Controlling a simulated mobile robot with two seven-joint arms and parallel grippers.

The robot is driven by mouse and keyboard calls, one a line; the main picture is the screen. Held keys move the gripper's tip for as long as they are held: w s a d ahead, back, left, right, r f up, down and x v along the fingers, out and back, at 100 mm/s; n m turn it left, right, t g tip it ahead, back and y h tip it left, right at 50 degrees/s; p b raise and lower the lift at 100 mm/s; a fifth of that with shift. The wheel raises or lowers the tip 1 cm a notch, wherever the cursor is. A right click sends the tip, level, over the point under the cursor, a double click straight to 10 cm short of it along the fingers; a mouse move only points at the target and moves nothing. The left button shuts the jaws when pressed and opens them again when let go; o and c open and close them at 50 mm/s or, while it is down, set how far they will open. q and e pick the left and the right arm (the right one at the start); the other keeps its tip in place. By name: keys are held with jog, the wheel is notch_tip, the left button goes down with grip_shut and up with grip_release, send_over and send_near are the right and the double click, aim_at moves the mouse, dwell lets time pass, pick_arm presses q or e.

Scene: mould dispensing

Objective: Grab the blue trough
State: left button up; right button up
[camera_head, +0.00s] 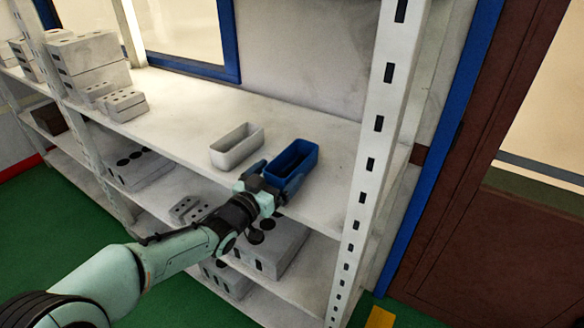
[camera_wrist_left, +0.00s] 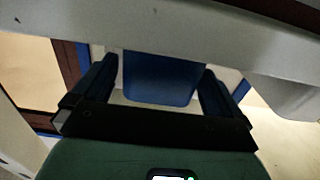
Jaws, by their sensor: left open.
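The blue trough (camera_head: 306,160) is an open, rectangular blue container upright on the top shelf (camera_head: 330,190), close to its front edge. My left gripper (camera_head: 276,180) is at the trough's near end, with its fingers pointing at it. In the left wrist view the blue trough (camera_wrist_left: 160,85) shows between the two spread fingers of the left gripper (camera_wrist_left: 160,72). The fingers are open, one on each side of it; I cannot tell if they touch it. The gripper hides part of the trough's near end in the head view. My right gripper is not in view.
A white trough (camera_head: 237,150) stands just left of the blue one; free shelf lies to the right. A perforated shelf post (camera_head: 372,150) rises farther right. Grey blocks (camera_head: 88,65) stand at the far left, and a lower shelf holds a grey block (camera_head: 275,248).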

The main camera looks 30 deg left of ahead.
pick_arm(q)
jog(key=w, duration=0.2)
jog(key=shift+w+d, duration=0.1)
jog(key=shift+w, duration=0.3)
jog(key=shift+r, duration=0.1)
jog(key=c, duration=1)
